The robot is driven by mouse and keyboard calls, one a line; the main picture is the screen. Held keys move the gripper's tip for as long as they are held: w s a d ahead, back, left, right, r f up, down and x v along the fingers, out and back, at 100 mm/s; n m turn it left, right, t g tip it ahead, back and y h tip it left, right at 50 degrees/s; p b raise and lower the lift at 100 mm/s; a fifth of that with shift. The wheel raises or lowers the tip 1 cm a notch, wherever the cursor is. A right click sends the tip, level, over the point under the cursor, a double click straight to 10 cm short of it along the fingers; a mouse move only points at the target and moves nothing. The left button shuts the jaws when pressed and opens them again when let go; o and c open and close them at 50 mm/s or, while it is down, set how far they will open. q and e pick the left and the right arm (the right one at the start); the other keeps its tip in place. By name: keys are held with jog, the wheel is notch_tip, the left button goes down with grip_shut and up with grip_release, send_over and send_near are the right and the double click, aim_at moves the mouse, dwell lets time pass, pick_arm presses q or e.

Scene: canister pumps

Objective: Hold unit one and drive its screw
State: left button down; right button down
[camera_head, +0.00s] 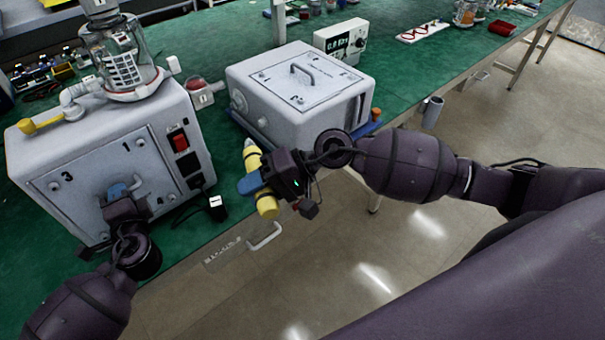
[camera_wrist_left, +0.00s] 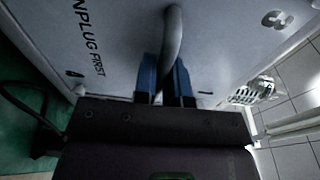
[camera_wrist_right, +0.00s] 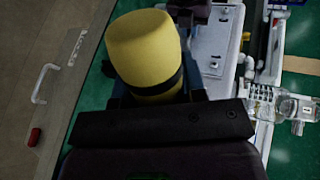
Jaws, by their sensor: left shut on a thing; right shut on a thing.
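Unit one (camera_head: 90,130) is the white box at the left, with a clear canister (camera_head: 122,62) labelled 1 on top and a numbered panel on its front. My left gripper (camera_head: 122,188) is at that panel, its blue fingers shut on the grey handle (camera_wrist_left: 173,40), with "UNPLUG FIRST" printed beside it. My right gripper (camera_head: 256,182) is shut on a yellow screwdriver (camera_head: 253,155), held in the air near the bench's front edge, right of unit one and apart from it. The driver's thick yellow end (camera_wrist_right: 143,45) fills part of the right wrist view. The panel's lower part is hidden by my left gripper.
A second white box (camera_head: 270,112) with a handled, numbered panel facing up stands right of unit one on the green bench (camera_head: 405,78). A display meter (camera_head: 341,42) is behind it. A black plug (camera_head: 216,207) lies near the front edge, above a drawer handle (camera_head: 265,237).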

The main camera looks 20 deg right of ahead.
jog(key=s+a+r+n+g, duration=0.1)
jog(key=a+n+g, duration=0.1)
jog(key=a, duration=0.4)
jog(key=s+a+r+n+g, duration=0.2)
jog(key=a+g, duration=0.1)
jog(key=a, duration=0.4)
jog(key=shift+s+a+n, duration=0.15)
jog(key=shift+a+n, duration=0.1)
jog(key=shift+n, duration=0.05)
jog(key=shift+r, duration=0.1)
jog(key=shift+w+a, duration=0.25)
jog(key=shift+w, duration=0.65)
jog(key=shift+w+a, duration=0.2)
jog(key=shift+w, duration=0.65)
jog(key=shift+w+a, duration=0.1)
jog(key=shift+w, duration=0.2)
dwell(0.7)
jog(key=shift+s+d, duration=0.25)
jog(key=shift+s, duration=0.55)
jog(key=shift+s+d, duration=0.2)
jog(key=shift+s, duration=0.6)
jog(key=shift+s+d, duration=0.25)
jog(key=shift+s, duration=0.55)
